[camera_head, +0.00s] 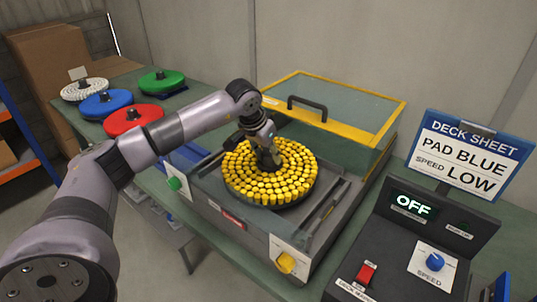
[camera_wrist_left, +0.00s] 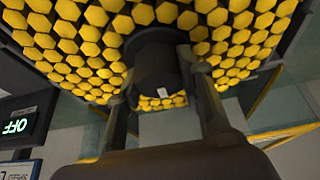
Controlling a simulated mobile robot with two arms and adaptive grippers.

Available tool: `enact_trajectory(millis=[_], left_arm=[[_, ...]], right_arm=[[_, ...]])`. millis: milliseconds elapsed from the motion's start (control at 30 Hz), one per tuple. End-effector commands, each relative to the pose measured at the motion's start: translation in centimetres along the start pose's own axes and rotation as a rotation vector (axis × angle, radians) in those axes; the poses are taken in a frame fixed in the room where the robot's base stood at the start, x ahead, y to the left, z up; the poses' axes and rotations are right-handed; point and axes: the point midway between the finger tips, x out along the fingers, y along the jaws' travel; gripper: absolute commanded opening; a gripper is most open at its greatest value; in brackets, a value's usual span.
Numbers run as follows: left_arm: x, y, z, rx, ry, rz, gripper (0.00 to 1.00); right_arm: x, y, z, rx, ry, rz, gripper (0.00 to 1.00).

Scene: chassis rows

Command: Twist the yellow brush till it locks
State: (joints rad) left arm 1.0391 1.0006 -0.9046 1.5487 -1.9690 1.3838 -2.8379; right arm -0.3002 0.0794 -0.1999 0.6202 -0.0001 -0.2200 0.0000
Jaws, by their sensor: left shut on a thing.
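The yellow brush (camera_head: 285,183) is a round disc covered in yellow tufts, with a dark hub at its middle. It lies in the grey machine bay in the head view. My left gripper (camera_head: 268,160) comes down from above and is shut on the brush's dark hub. In the left wrist view the two fingers of my left gripper (camera_wrist_left: 165,90) flank the dark hub (camera_wrist_left: 158,60), and yellow tufts (camera_wrist_left: 90,30) surround it. Whether the brush is locked cannot be told. My right gripper is not in view.
A yellow-framed clear lid (camera_head: 350,100) stands raised behind the bay. A control box (camera_head: 415,240) at the right reads OFF, with a red switch and blue knob. A sign (camera_head: 470,155) reads PAD BLUE, SPEED LOW. Red (camera_head: 133,119), blue (camera_head: 106,103), green (camera_head: 161,81) and white (camera_head: 84,89) discs lie at the back left.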

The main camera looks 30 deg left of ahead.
Motion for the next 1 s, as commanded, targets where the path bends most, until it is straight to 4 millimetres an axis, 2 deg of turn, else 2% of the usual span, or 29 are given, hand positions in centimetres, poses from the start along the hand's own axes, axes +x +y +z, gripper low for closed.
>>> enact_trajectory(millis=[233,267,600,867,1000], left_arm=[[0.23,-0.05,0.27,0.011,-0.008,0.001,0.00],[0.24,-0.06,0.28,0.011,-0.008,0.001,0.36],[0.12,-0.08,0.16,0.009,-0.005,0.000,0.58],[0.35,-0.06,0.41,0.009,-0.012,0.000,0.58],[-0.60,-0.10,0.23,0.009,-0.007,-0.001,0.58]], right_arm=[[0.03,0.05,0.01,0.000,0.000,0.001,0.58],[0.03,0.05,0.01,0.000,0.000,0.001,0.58],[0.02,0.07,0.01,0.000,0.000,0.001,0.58],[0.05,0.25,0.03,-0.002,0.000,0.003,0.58],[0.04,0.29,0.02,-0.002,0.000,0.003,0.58]])
